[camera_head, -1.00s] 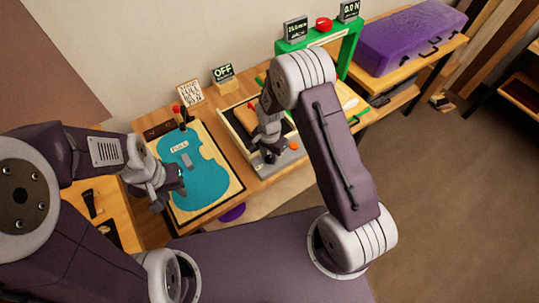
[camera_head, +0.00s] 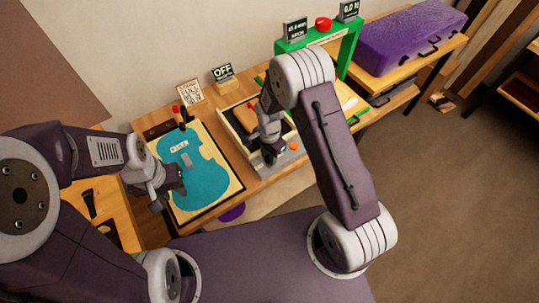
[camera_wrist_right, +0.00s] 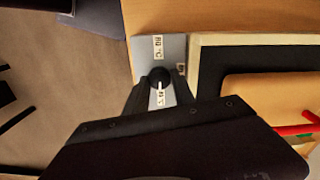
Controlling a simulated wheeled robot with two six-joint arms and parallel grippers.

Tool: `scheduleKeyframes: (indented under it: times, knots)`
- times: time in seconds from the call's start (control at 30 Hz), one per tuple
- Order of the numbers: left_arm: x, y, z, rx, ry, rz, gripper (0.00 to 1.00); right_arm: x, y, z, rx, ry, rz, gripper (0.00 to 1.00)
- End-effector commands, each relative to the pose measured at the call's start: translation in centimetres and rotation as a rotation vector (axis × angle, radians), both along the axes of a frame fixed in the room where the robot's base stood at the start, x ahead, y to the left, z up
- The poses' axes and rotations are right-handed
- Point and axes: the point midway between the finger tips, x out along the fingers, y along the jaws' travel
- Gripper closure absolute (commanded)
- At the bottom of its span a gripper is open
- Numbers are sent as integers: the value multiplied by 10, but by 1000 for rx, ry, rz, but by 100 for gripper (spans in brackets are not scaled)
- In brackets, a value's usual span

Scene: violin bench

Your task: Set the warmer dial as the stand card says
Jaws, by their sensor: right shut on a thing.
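The warmer dial is a small round black knob (camera_wrist_right: 159,76) on a grey plate (camera_wrist_right: 146,52) in the right wrist view. Its white mark points down in that picture, toward a small label. Other labels are above and to the right of it; their print is hard to read. My right gripper (camera_wrist_right: 158,90) is shut on the knob, one finger each side. In the head view my right gripper (camera_head: 269,153) is at the front of the warmer tray (camera_head: 234,132). The stand card (camera_head: 189,93) stands at the back; its text is unreadable. My left gripper (camera_head: 172,188) is near the violin plate.
A teal violin-shaped plate (camera_head: 195,188) lies on a board left of the tray. A display (camera_head: 222,73) reads OFF. A green frame (camera_head: 347,55) with displays and a red knob (camera_head: 323,24) stands behind. A purple case (camera_head: 410,38) is at the back right.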

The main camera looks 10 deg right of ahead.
Motion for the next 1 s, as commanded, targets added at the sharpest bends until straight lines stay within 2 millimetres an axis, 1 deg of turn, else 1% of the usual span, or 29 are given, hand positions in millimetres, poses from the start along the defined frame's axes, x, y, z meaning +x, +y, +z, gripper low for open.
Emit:
scheduleKeyframes:
  times: [0.03, 0.07, 0.1, 0.37, 0.43, 0.47, 0.57, 0.7, 0.8, 0.9, 1.0]
  knots:
    - [0, 0, 0, 0, 0, 0, 68, -4, 0, -2, -1, 10, -1, 61]
    - [0, 0, -1, 0, 0, 0, 68, -3, 0, -2, -1, 10, -1, 53]
    - [0, 0, 0, 0, 0, 0, 68, -3, 0, -2, -1, 9, 0, 48]
    - [0, 0, 0, 0, 0, 0, 68, -1, 0, -1, -1, 3, 0, 48]
    - [0, 0, 0, 0, 0, 0, 68, -1, 0, 3, 0, 1, 0, 48]
    - [0, 0, -1, 0, 0, 0, 68, 0, 0, 7, -1, 1, 0, 48]
    - [0, 0, -2, 0, 0, 0, 68, 0, 1, 28, 1, -1, 1, 48]
    - [0, 0, -2, 0, 0, 0, 68, 0, 1, 60, 1, -1, 1, 48]
    - [0, 0, -3, 0, 0, 0, 68, 0, 1, 77, 0, 0, 1, 48]
    - [0, 0, -3, 0, 0, 0, 68, -1, 1, 87, -1, 3, 1, 48]
    - [0, 0, -3, 0, 0, 0, 68, -2, 1, 90, -1, 6, 1, 48]
